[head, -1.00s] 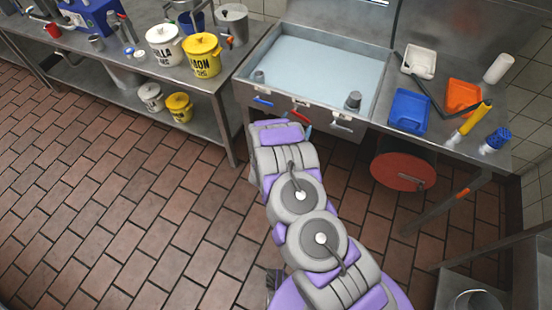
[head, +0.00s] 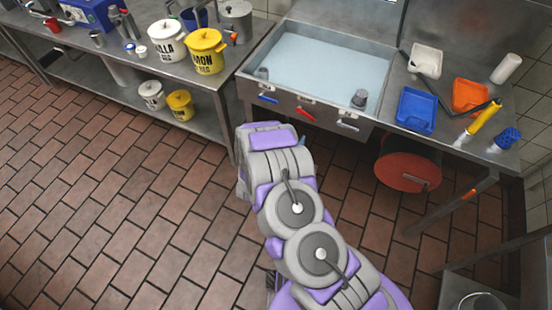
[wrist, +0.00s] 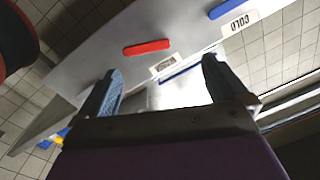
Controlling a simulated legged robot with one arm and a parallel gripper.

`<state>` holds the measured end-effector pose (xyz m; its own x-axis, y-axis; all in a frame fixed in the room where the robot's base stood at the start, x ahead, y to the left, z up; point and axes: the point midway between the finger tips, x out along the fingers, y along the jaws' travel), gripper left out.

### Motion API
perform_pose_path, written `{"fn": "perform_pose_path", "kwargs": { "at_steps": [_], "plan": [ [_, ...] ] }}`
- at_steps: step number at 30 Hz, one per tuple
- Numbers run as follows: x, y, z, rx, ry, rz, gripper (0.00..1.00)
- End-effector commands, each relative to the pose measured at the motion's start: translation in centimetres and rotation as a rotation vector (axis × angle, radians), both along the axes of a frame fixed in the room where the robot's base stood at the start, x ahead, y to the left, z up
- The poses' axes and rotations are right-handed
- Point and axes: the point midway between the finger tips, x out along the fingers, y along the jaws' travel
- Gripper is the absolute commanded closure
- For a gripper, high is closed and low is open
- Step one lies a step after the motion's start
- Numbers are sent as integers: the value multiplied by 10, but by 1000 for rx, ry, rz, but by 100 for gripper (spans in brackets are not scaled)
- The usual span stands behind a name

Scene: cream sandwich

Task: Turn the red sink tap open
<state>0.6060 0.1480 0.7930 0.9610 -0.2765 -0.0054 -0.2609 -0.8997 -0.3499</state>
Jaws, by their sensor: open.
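The red sink tap lever (head: 305,113) sits on the front panel of the steel sink (head: 322,68), between a blue lever (head: 267,98) and a pale grey lever (head: 347,125). In the wrist view the red lever (wrist: 146,48) lies flat across the panel, just beyond my fingertips, with a small white label beside it. The blue lever is at upper right there, by an upside-down COLD label (wrist: 240,22). My gripper (wrist: 162,66) is open and empty, with a finger on each side and no visible contact with the lever. In the head view my arm hides most of the gripper.
A yellow bucket (head: 206,52) and a white bucket (head: 167,42) stand on the left counter. A blue tray (head: 415,110) and an orange tray (head: 470,96) are on the right counter. The left floor is clear.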

Motion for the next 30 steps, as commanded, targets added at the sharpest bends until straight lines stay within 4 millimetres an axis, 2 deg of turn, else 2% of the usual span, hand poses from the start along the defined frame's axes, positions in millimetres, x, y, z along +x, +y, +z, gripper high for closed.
{"fn": "perform_pose_path", "kwargs": {
  "at_steps": [30],
  "plan": [
    [-61, 20, 0, 3, 4, 0, 0]
  ]
}}
